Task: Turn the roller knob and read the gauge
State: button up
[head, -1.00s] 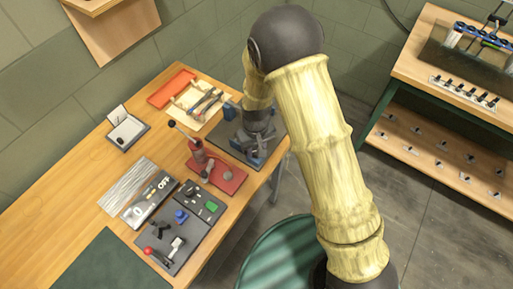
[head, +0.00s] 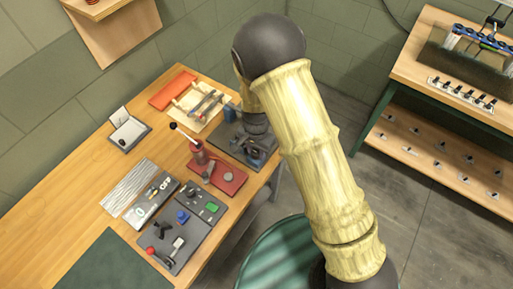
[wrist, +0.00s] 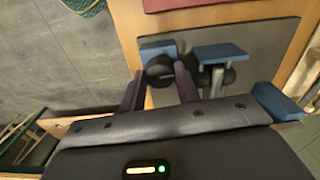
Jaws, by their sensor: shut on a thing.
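The roller device with blue parts stands on a grey plate (head: 228,143) at the right edge of the wooden bench, partly hidden behind my arm in the head view. In the wrist view, a round black knob (wrist: 160,70) sits under a blue block (wrist: 157,49). My gripper (wrist: 159,84) has its two dark fingers on either side of this knob and is shut on it. To the right stands a blue T-shaped part (wrist: 220,55) with black rollers below it. I cannot make out a gauge face or any reading.
A red plate with a lever device (head: 218,176) is close in front of the grey plate. Switch boards (head: 178,235), a tool tray (head: 193,107) and a small white-topped box (head: 128,131) share the bench. A green-topped drum (head: 275,255) stands beside it.

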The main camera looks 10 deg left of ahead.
aim_at(257, 152)
jog(key=shift+w+a+r+m+p, duration=0.1)
jog(key=shift+m+p, duration=0.25)
jog(key=shift+m, duration=0.95)
jog(key=o, duration=1)
notch_tip(257, 152, up, 17)
jog(key=shift+r+b, duration=0.15)
jog(key=shift+b, duration=0.7)
